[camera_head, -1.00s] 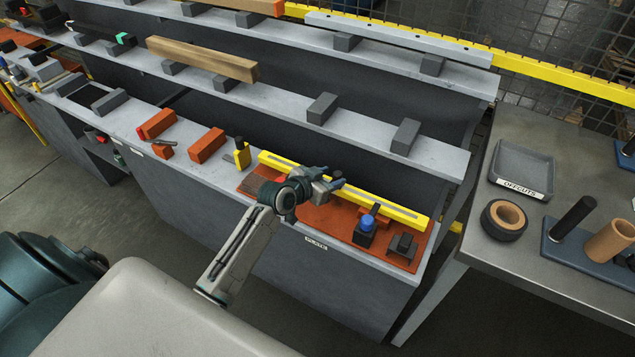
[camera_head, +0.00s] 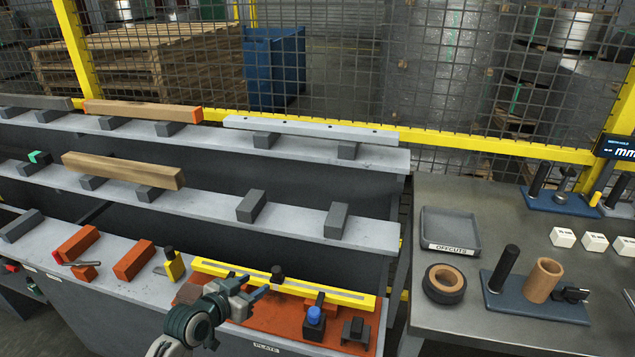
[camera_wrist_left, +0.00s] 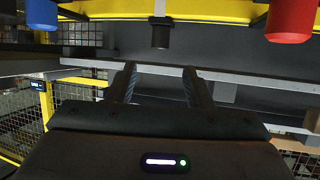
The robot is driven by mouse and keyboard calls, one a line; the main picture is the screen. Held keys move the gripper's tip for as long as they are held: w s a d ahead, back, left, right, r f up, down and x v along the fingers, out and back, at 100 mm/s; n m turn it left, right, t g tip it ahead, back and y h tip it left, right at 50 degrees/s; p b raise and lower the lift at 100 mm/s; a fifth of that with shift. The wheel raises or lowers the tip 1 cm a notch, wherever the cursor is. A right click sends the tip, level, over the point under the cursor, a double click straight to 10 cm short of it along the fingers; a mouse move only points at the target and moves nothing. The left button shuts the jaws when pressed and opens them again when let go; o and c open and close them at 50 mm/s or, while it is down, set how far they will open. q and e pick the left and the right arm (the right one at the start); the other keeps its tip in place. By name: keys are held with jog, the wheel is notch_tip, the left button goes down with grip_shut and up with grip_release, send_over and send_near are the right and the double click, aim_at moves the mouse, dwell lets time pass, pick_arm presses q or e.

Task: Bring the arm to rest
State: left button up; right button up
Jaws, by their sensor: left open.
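My left gripper (camera_head: 255,285) is over the front of the orange plate (camera_head: 250,330) on the lower shelf, just in front of the long yellow bar (camera_head: 330,295). Its jaws are open, and nothing shows between the fingers in the left wrist view (camera_wrist_left: 160,85). A black knob (camera_head: 277,274) stands at the bar, beyond the fingertips; a dark knob-like end (camera_wrist_left: 160,34) also shows ahead of the fingers in the wrist view. The gripper's body hides part of the plate. My right gripper is not in view.
A blue-topped block (camera_head: 314,320) and a dark grey block (camera_head: 355,332) stand on the plate right of the gripper. Orange blocks (camera_head: 133,260) lie to the left. A side table with an offcuts tray (camera_head: 450,245) stands at the right. Stepped shelves rise behind.

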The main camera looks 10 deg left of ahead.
pick_arm(q)
jog(key=s+d+f+n+g+y, duration=0.1)
jog(key=s+f+g+y, duration=0.3)
jog(key=s, duration=1.1)
jog(key=s+f+n+g+y, duration=0.15)
jog(key=s+g, duration=0.35)
jog(key=s, duration=1)
notch_tip(320, 180, down, 28)
jog(key=a+g, duration=0.1)
jog(key=a, duration=0.2)
jog(key=s+f+g, duration=0.1)
jog(key=s+f, duration=1.6)
jog(key=f, duration=0.4)
jog(key=shift+s+a+g+h, duration=0.25)
jog(key=shift+a+g+h, duration=0.1)
jog(key=shift+a, duration=0.1)
jog(key=shift+n, duration=0.25)
